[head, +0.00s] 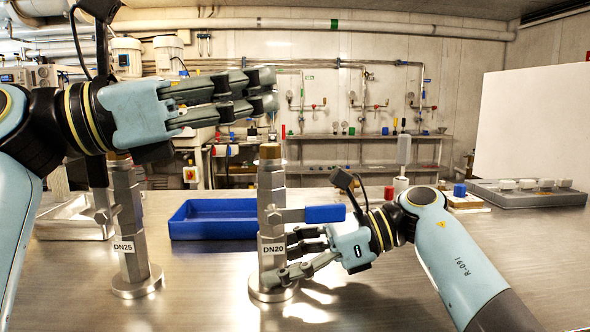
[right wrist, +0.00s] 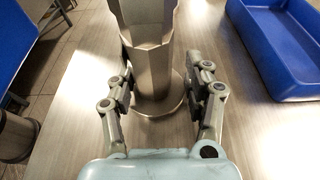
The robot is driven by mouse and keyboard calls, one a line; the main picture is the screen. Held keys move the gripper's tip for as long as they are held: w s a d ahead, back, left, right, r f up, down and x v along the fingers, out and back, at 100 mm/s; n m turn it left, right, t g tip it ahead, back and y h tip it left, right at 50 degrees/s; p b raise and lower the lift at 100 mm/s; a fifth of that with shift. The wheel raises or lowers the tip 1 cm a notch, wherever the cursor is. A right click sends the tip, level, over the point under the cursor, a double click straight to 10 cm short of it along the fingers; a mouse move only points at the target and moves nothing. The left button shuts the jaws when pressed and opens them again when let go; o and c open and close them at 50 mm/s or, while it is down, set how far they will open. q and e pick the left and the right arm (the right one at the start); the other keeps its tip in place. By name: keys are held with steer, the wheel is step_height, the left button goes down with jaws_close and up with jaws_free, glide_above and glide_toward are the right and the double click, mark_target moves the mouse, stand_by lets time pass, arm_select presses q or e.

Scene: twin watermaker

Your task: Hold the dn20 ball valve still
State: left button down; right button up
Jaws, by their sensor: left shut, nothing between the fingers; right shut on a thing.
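The DN20 ball valve (head: 271,190) stands upright on a round metal foot, with a "DN20" label low on its body and a blue lever handle (head: 325,213) pointing right. My right gripper (head: 283,255) is shut on the lower valve body, at about label height. In the right wrist view its fingers (right wrist: 158,78) lie on both sides of the faceted metal body (right wrist: 150,50). My left gripper (head: 270,91) is shut and empty, raised above the top of the DN20 valve and apart from it.
The DN25 valve (head: 128,215) stands upright on the left, under my left arm. A blue tray (head: 212,232) lies behind, between the valves. A grey tray with white blocks (head: 530,195) is at the back right. The steel table's front right is partly covered by my right arm.

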steer(key=o, duration=1.6)
steer(key=shift+c, duration=0.2)
